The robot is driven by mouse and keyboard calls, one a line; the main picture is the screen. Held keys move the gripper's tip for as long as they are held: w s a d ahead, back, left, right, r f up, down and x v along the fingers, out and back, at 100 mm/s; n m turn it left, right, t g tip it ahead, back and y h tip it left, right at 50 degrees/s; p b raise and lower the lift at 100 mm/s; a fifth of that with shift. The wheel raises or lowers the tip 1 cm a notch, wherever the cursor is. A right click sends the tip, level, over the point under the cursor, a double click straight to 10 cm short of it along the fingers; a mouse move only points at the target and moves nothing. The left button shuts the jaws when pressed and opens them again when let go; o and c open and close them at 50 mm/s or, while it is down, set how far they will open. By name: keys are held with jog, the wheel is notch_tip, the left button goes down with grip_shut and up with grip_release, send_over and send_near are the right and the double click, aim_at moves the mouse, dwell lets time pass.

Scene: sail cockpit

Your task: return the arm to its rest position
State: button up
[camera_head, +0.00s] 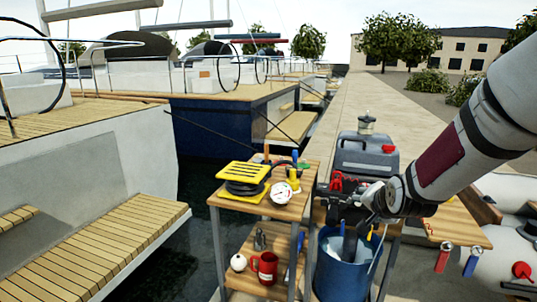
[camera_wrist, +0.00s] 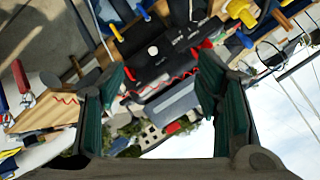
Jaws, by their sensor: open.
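My arm comes in from the right edge in the head view, white and grey with a dark red band. My gripper (camera_head: 362,222) is at its end, low in front of the grey case and above the blue bucket (camera_head: 343,270). In the wrist view, the gripper (camera_wrist: 162,85) has its two dark green fingers wide apart, with nothing held between them. A black box with red cables (camera_wrist: 165,58) shows beyond the fingers. Part of the gripper is hard to make out against dark things in the head view.
A wooden shelf cart (camera_head: 262,222) holds a yellow-black item (camera_head: 243,180), a white gauge (camera_head: 281,193) and a red mug (camera_head: 265,267). A grey case (camera_head: 364,155) stands behind the gripper. Boats and water lie left; the pale quay (camera_head: 370,100) behind is clear.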

jog(key=s+a+r+n+g, duration=0.2)
jog(key=s+n+g, duration=0.1)
jog(key=s, duration=1.1)
jog(key=s+a+r+n+g, duration=0.2)
jog(key=s+n+g, duration=0.1)
jog(key=s, duration=1.2)
jog(key=s+a+r+n+g, duration=0.2)
jog(key=s+a+n+g, duration=0.1)
jog(key=s, duration=1.1)
notch_tip(320, 180, up, 15)
jog(key=t+p, duration=0.2)
jog(key=p, duration=1.2)
jog(key=shift+d+r+t+y, duration=0.15)
jog(key=shift+d+t+y, duration=0.15)
jog(key=shift+d+y, duration=0.1)
